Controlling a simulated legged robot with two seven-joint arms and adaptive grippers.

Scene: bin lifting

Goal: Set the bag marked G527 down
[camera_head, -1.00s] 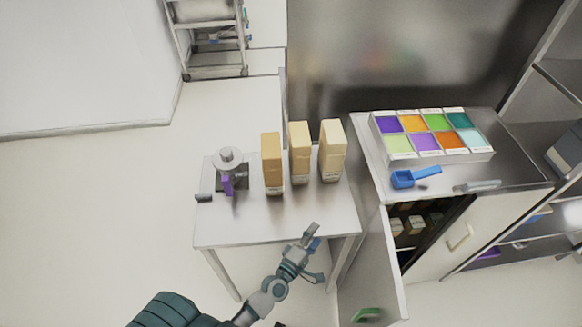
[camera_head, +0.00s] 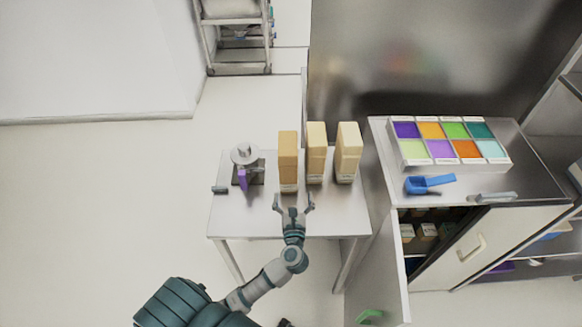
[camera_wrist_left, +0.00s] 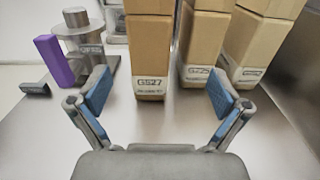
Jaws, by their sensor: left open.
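The bag marked G527 (camera_head: 288,157) is a tan, upright, boxy bag, the leftmost of three on the small metal table (camera_head: 255,222). In the left wrist view the bag (camera_wrist_left: 149,50) stands straight ahead between the fingers, its G527 label readable. My left gripper (camera_head: 293,203) is open and empty in front of the bag, its fingers (camera_wrist_left: 155,92) spread on either side and apart from it. My right gripper does not show.
Two similar bags (camera_head: 316,150) (camera_head: 348,150) stand to the right. A grey device with a purple part (camera_head: 243,178) is to the left. A cabinet to the right carries a tray of coloured compartments (camera_head: 448,161) and a blue scoop (camera_head: 428,184); its door (camera_head: 385,265) is open.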

